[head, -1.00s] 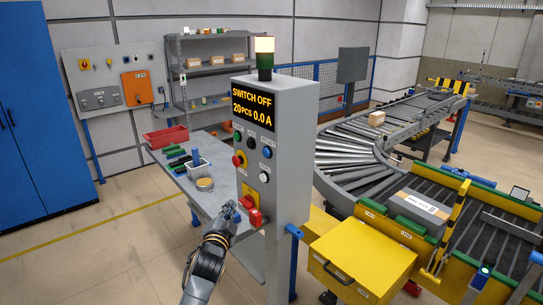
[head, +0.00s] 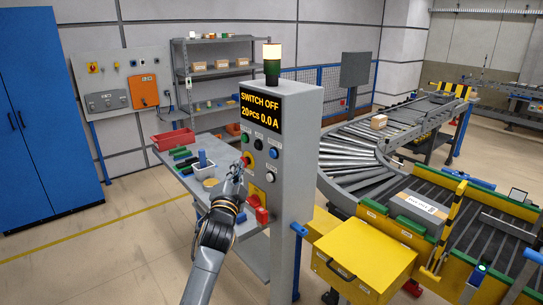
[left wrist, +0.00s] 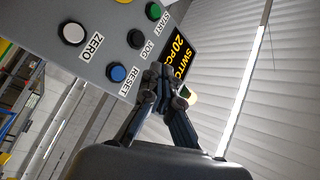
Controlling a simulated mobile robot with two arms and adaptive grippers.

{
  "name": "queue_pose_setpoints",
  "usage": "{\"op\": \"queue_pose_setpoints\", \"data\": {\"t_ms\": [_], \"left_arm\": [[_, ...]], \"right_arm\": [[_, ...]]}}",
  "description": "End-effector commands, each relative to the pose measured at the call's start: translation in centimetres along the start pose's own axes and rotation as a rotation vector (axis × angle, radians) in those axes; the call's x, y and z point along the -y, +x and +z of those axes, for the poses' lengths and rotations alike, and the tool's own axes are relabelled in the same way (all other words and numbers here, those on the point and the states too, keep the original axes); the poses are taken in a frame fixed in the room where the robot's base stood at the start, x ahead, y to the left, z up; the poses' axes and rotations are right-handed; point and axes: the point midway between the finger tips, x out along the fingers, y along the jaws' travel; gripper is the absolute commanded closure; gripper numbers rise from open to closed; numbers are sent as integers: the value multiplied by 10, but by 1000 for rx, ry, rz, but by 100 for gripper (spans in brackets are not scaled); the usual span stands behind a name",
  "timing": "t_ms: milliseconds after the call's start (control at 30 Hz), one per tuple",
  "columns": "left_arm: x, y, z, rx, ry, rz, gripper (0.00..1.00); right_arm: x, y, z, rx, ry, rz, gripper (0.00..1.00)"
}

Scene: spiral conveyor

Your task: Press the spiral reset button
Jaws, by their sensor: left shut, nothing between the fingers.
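The grey control box (head: 296,180) stands upright in the middle of the head view. Its blue button (head: 273,152), labelled RESET in the left wrist view (left wrist: 117,73), sits on the panel below the display (head: 260,112). My left gripper (head: 239,167) is shut and empty, in front of the panel near the red knob, left of and lower than the blue button in the head view. In the left wrist view its closed fingertips (left wrist: 160,73) appear right of the blue button. I see no contact. My right gripper is not in view.
Other controls lie close by: a green START button (left wrist: 153,11), a black JOG button (left wrist: 136,38), a white ZERO button (left wrist: 73,33) and a red switch (head: 257,209) lower down. A workbench (head: 185,171) stands left, a yellow box (head: 366,252) right.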

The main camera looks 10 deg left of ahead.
Motion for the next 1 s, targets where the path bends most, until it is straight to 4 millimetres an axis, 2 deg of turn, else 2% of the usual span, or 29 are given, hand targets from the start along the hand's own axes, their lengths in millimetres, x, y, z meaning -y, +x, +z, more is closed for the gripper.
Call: {"op": "queue_pose_setpoints", "data": {"t_ms": [533,700,1000], "left_arm": [[-39,48,-33,-1,-2,-1,100],[-42,56,-41,-2,-2,-1,100],[-42,58,-43,-1,0,0,100]], "right_arm": [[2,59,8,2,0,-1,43],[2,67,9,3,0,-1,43],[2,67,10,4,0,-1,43]]}}
